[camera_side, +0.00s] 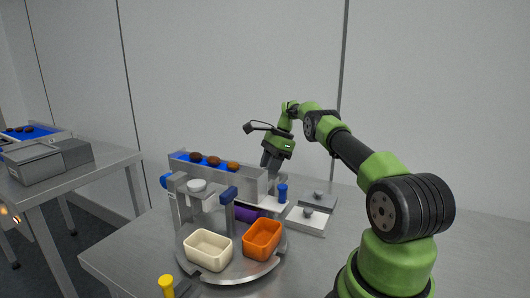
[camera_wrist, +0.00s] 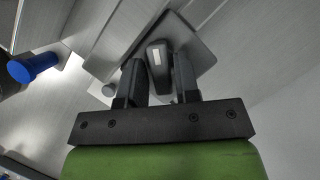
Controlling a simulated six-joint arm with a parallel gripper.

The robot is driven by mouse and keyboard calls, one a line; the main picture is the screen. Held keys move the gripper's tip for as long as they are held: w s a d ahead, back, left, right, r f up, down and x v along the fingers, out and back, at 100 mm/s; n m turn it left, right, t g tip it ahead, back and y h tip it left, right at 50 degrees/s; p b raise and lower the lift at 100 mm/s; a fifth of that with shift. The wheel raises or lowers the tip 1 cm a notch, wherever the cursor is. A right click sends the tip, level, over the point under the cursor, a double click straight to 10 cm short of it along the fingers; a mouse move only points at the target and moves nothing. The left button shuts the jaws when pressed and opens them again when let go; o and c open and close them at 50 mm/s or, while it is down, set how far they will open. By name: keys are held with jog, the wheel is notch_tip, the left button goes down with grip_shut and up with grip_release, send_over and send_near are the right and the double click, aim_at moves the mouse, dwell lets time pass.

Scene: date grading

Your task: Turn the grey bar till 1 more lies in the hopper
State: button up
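The grey bar (camera_wrist: 157,58), with a small pale mark, lies between the two fingers of my gripper (camera_wrist: 158,75) in the wrist view. The fingers are close along its sides; whether they press on it I cannot tell. In the side view my gripper (camera_side: 270,160) points down behind the right end of the grey feeder (camera_side: 247,184), which hides the bar. Three brown dates, one of them the middle date (camera_side: 214,161), lie in a row on the feeder's blue belt (camera_side: 181,155). A small white cup (camera_side: 197,185), perhaps the hopper, stands in front; its inside is not clear.
A cream tray (camera_side: 208,262) and an orange tray (camera_side: 262,253) stand on a round metal plate (camera_side: 237,274). A blue knob (camera_side: 283,192), a yellow knob (camera_side: 167,284) and flat grey plates (camera_side: 318,203) are nearby. The table is clear at right.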

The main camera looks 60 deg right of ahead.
jog(key=shift+m, duration=0.3)
jog(key=m+t+h, duration=0.1)
jog(key=m, duration=0.3)
jog(key=shift+a, duration=0.1)
jog(key=m+h, duration=0.1)
jog(key=m, duration=0.1)
jog(key=m+h, duration=0.1)
jog(key=m, duration=0.2)
jog(key=shift+a+t, duration=0.1)
jog(key=shift+t, duration=0.3)
jog(key=v, duration=1)
jog(key=s+a+r+n, duration=0.1)
jog(key=a+r+n, duration=0.3)
jog(key=a+n, duration=0.2)
jog(key=s+a+r+n+t, duration=0.1)
jog(key=a+r+n, duration=0.3)
jog(key=a, duration=0.6)
jog(key=s+a+r+n, duration=0.1)
jog(key=a+r+n, duration=0.3)
jog(key=a+n, duration=0.4)
jog(key=shift+s+r, duration=0.15)
jog(key=shift+s, duration=0.15)
